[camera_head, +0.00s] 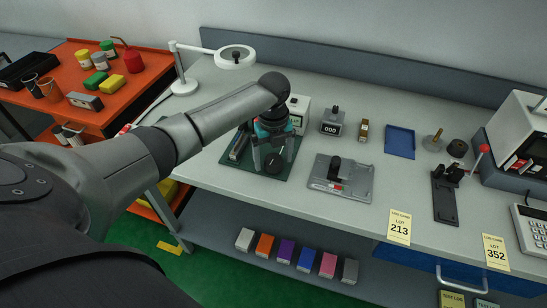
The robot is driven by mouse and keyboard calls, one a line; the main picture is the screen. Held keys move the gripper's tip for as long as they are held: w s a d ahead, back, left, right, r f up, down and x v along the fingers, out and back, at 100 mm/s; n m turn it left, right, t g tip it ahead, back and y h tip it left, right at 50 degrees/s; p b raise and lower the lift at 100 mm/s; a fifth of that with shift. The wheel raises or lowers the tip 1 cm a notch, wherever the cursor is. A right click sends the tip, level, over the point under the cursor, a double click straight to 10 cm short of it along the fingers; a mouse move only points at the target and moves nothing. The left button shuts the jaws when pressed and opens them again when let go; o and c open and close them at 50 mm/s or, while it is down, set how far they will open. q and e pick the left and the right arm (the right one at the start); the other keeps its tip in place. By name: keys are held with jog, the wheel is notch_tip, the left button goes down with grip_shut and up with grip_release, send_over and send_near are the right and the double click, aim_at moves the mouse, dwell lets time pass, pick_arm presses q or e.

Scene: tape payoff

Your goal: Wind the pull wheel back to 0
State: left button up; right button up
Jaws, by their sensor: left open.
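My left arm reaches in from the left, and its gripper (274,158) points down over a dark green base plate (229,163) on the grey bench. Its two fingers are apart. A dark round wheel (273,165) shows low between them, apparently the pull wheel; its scale is too small to read. I cannot tell whether the fingers touch it. A white unit (299,112) with a small display stands behind the gripper, partly hidden by it. My right gripper is out of view.
A grey plate with a black knob (336,170) lies to the right. Behind it stand a counter reading 000 (332,121) and a blue tray (400,141). A white lamp (234,57) stands at the back left. An orange cart (130,92) is at left. Bench front is mostly clear.

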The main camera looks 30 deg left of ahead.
pick_arm(q)
jog(key=c, duration=1.4)
jog(key=shift+o, duration=0.2)
